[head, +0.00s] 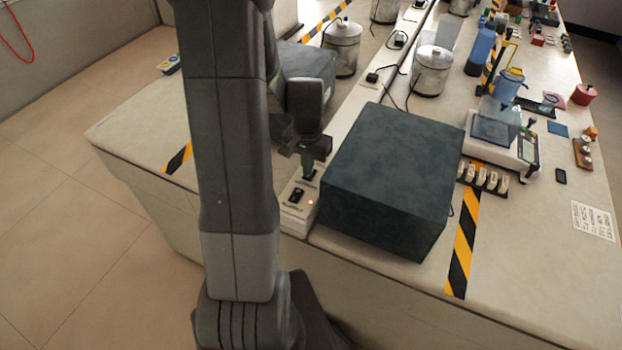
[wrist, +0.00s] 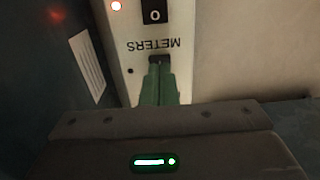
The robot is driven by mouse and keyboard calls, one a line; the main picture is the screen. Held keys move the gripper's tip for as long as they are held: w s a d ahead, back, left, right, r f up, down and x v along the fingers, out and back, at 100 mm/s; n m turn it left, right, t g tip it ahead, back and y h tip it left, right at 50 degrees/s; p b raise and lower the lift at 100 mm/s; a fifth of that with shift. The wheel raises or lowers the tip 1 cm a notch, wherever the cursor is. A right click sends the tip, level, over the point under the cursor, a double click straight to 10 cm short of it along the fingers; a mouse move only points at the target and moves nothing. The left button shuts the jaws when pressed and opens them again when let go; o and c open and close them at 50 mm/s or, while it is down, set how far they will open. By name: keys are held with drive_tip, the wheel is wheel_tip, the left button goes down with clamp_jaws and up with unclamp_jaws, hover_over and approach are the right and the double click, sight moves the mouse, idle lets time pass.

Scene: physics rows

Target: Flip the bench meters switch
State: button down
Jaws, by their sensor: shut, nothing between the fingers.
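A white switch strip (head: 291,217) runs along the bench beside a dark box. It carries a black rocker switch (head: 296,195) and a lit red lamp (head: 310,202). In the wrist view the strip (wrist: 130,62) shows the word METERS (wrist: 153,45) upside down, between a black rocker marked 0 (wrist: 155,12) and a second dark switch (wrist: 160,59). My gripper (head: 308,174) is shut and empty, pointing down at the strip. Its green fingers (wrist: 160,75) end at the second dark switch and partly hide it. I cannot tell whether they touch it.
A large dark box (head: 390,175) stands close along the strip's right side. Another dark box (head: 308,65) and metal canisters (head: 343,45) stand behind. A scale (head: 500,137) and several small items stand farther right on the bench.

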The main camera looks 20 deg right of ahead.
drive_tip(key=shift+f+b, duration=0.5)
drive_tip(key=shift+f, duration=0.2)
drive_tip(key=shift+r, duration=0.15)
drive_tip(key=shift+r+p, duration=2.55)
drive_tip(key=shift+r, duration=0.9)
drive_tip(key=shift+f, duration=0.15)
wheel_tip(320, 180, down, 7)
drive_tip(key=b, duration=0.5)
